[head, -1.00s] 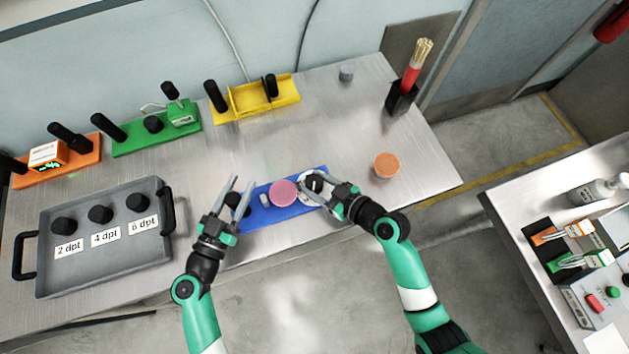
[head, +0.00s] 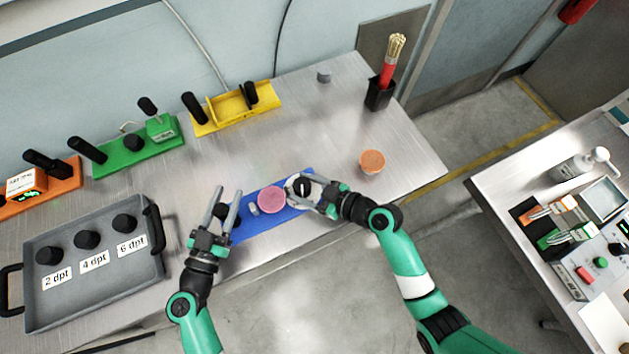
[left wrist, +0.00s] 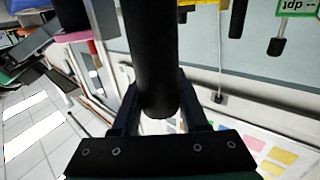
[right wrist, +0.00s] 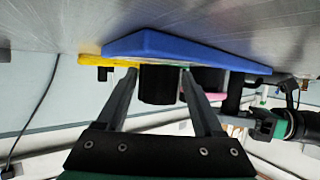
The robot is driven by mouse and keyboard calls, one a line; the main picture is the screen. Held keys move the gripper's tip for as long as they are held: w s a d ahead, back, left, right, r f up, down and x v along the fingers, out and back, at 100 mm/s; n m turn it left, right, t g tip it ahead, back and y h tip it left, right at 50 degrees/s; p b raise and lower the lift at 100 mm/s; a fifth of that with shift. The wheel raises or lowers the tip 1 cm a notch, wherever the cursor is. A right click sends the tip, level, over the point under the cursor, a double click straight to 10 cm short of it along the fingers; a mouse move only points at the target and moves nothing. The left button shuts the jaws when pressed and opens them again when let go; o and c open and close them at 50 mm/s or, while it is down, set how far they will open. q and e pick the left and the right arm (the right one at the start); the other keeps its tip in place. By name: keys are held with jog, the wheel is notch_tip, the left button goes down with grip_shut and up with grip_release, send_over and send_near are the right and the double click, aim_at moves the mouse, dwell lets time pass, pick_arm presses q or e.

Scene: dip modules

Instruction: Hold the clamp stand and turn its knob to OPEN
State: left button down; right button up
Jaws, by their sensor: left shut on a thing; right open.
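The clamp stand has a blue base (head: 262,232) on the near edge of the steel table, with a pink disc (head: 271,199) in its middle. A black upright handle (left wrist: 155,60) stands at its left end. My left gripper (head: 229,207) is shut on that handle, with a finger on each side. A black knob (head: 302,187) on a white dial sits at the right end of the base. My right gripper (head: 305,186) is open over the dial. In the right wrist view the black knob (right wrist: 158,84) lies between its fingers. The dial's lettering is too small to read.
A grey tray (head: 85,308) with several black-knobbed pieces stands at the left. Orange, green and yellow stands (head: 205,130) line the back. The table's middle is clear.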

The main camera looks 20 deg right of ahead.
jog(key=m+t+h, duration=0.1)
jog(key=m+h, duration=0.1)
jog(key=shift+a+m+h, duration=0.1)
jog(key=shift+m+h, duration=0.3)
jog(key=shift+r+m+t+h, duration=0.1)
jog(key=shift+m+t+h, duration=0.6)
jog(key=shift+m+h, duration=1)
jog(key=v, duration=1.2)
jog(key=w+d+m+h, duration=0.1)
jog(key=d, duration=0.1)
jog(key=d+m+h, duration=0.1)
jog(key=d, duration=0.2)
jog(key=w+d+m, duration=0.1)
jog(key=d, duration=0.2)
jog(key=shift+w+d+h, duration=0.15)
jog(key=shift+w+h, duration=0.2)
jog(key=shift+h, duration=0.05)
jog(key=shift+w+d+f+m+g, duration=0.2)
jog(key=shift+d+f+m+g, duration=0.2)
jog(key=shift+d, duration=0.15)
